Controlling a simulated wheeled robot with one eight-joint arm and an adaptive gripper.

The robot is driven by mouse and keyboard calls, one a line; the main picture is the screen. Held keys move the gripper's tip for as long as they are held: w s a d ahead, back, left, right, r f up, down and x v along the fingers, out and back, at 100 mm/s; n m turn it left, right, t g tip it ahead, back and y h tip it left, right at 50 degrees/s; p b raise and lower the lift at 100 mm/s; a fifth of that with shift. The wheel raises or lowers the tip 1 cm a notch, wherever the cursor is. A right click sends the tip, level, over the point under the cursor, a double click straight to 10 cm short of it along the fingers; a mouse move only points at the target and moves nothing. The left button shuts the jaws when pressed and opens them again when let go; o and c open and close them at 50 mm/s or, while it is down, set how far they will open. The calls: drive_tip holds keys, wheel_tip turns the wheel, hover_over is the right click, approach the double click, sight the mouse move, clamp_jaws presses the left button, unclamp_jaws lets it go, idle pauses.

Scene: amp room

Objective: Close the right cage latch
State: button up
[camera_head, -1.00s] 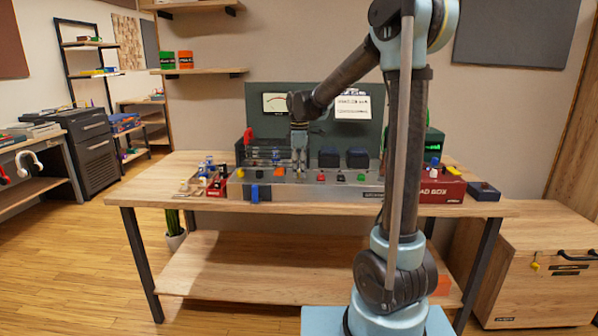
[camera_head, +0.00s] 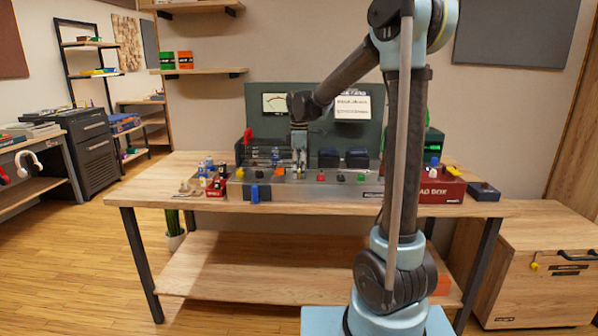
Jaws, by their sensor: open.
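The amp chassis (camera_head: 330,188) stands on the workbench, a grey metal box with small coloured parts along its top. A dark cage of thin bars (camera_head: 263,154) sits at its left rear. The right cage latch is too small to make out; my gripper and wrist cover part of the cage's right end. A small orange piece (camera_head: 279,172) lies just left of my gripper. My gripper (camera_head: 299,172) points down at the cage's right end, its fingers open and close above the chassis top. I cannot tell whether it touches anything.
A dark panel with a meter (camera_head: 275,103) rises behind the chassis. Two dark blocks (camera_head: 357,158) stand right of my gripper. A red box (camera_head: 440,188) is at the bench's right, a parts tray (camera_head: 208,183) at its left. The bench's left end (camera_head: 150,185) is clear.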

wheel_tip(320, 180, up, 12)
idle(0.6)
drive_tip(key=shift+f, duration=0.1)
drive_tip(key=s+d+f+m+t, duration=0.1)
drive_tip(key=s+d+f+m, duration=0.25)
drive_tip(key=s+d, duration=0.4)
drive_tip(key=s+d+f+m, duration=0.3)
drive_tip(key=s+d+m, duration=0.2)
drive_tip(key=s+d, duration=0.3)
drive_tip(key=s+d+f+m, duration=0.3)
drive_tip(key=s+f+m, duration=0.1)
drive_tip(key=s+f, duration=0.4)
drive_tip(key=s+d+f+m+t, duration=0.1)
drive_tip(key=s+d+f+m, duration=0.1)
drive_tip(key=s+f+m, duration=0.3)
drive_tip(key=s+f, duration=0.2)
drive_tip(key=s, duration=0.1)
drive_tip(key=shift+s+d+f, duration=0.35)
drive_tip(key=shift+d+f, duration=0.05)
